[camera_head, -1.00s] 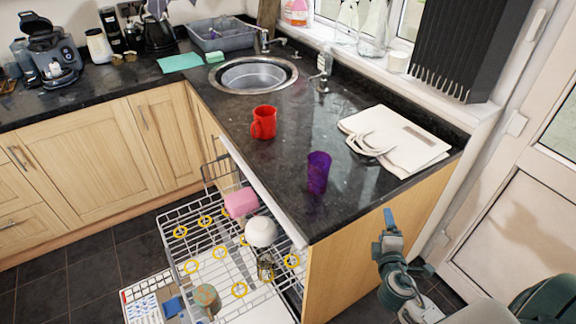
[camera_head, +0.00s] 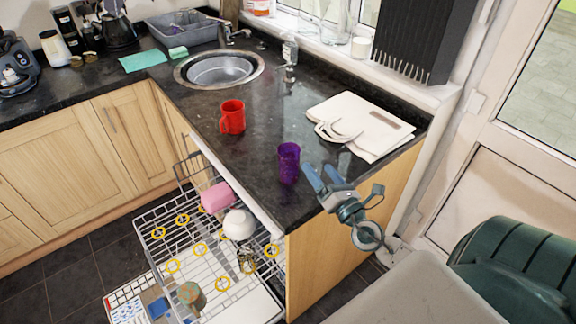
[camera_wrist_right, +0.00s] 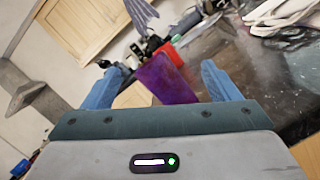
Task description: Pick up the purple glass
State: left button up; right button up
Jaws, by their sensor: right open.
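The purple glass (camera_head: 289,163) stands upright on the dark granite counter near its front corner. My right gripper (camera_head: 322,176) is open, just right of the glass in the head view, with its blue fingers pointing toward it. In the right wrist view, the purple glass (camera_wrist_right: 166,78) shows between and beyond the two spread fingers (camera_wrist_right: 160,84), and nothing is held. I cannot tell from these views whether a finger touches the glass. My left gripper is not in view.
A red mug (camera_head: 233,117) stands behind and left of the glass. A white cloth bag (camera_head: 362,124) lies to the right. A sink (camera_head: 220,70) is further back. An open dishwasher rack (camera_head: 165,262) with several dishes sits below the counter edge.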

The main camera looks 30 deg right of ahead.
aim_at(297, 169)
jog(key=f+n+y, duration=0.1)
jog(key=n, duration=0.2)
jog(key=w+f+n+g+y, duration=0.1)
jog(key=n, duration=0.1)
jog(key=w+f+n+g+y, duration=0.1)
jog(key=n+y, duration=0.1)
jog(key=n, duration=0.1)
jog(key=shift+a+n, duration=0.3)
jog(key=shift+a, duration=0.1)
jog(key=shift+w+f+n, duration=0.1)
jog(key=shift+f+n, duration=0.25)
jog(key=shift+n, duration=0.15)
jog(key=shift+w+f+g+y, duration=0.2)
jog(key=shift+g+y, duration=0.1)
jog(key=shift+y, duration=0.1)
jog(key=b+x, duration=0.1)
jog(key=x, duration=0.3)
jog(key=shift+w+a+r, duration=0.1)
jog(key=shift+w, duration=0.05)
jog(key=shift+b+x, duration=0.65)
jog(key=shift+x, duration=2.4)
jog(key=shift+r, duration=0.25)
jog(key=shift+c, duration=0.2)
jog(key=c, duration=1.1)
jog(key=shift+c, duration=0.2)
